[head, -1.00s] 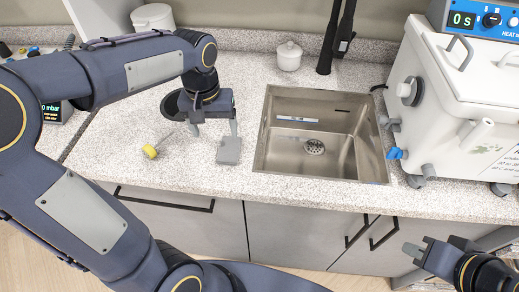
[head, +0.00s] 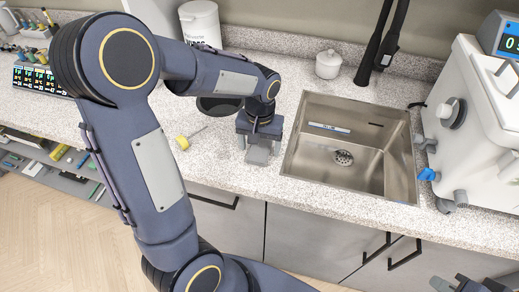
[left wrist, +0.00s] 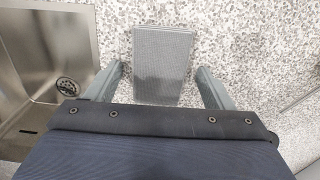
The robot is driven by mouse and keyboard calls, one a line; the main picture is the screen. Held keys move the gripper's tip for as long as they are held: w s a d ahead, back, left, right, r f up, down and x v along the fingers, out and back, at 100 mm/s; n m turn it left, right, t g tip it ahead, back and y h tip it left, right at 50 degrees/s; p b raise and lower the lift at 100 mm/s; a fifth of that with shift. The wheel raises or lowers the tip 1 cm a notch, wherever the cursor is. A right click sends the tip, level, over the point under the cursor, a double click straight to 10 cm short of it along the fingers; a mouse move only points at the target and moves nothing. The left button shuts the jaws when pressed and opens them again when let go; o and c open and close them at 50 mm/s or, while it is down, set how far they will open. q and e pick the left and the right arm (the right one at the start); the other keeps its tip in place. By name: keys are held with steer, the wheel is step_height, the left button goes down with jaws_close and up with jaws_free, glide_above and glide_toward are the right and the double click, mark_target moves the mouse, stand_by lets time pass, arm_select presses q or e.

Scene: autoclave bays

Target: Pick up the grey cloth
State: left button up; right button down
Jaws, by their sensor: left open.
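The grey cloth (head: 257,156) is a small folded rectangle on the speckled counter, left of the sink. It shows in full length in the left wrist view (left wrist: 163,50), apart from its near end by the gripper body. My left gripper (head: 258,146) is above it, pointing down. In the left wrist view my left gripper (left wrist: 160,78) is open, one finger on each side of the cloth with a gap on both sides. My right gripper (head: 456,284) is at the bottom right edge of the head view, partly cut off, away from the cloth.
The steel sink (head: 300,165) is close right of the cloth. A yellow-headed object (head: 183,142) lies to its left and a dark round dish (head: 215,106) behind. A white lidded jar (head: 328,65) and the white autoclave (head: 470,120) stand farther off. The counter's front edge is near.

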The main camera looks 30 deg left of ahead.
mark_target(260, 147)
arm_select(q)
steer(key=shift+c, duration=0.3)
steer(key=c, duration=1)
steer(key=shift+o, duration=0.2)
steer(key=shift+r, duration=0.5)
step_height(260, 147, up, 2)
steer(key=shift+r, duration=0.25)
steer(key=s+d+r+b, duration=0.1)
steer(key=s+d+r, duration=0.7)
steer(key=s, duration=0.3)
steer(key=shift+d+r, duration=0.3)
steer(key=shift+r, duration=0.45)
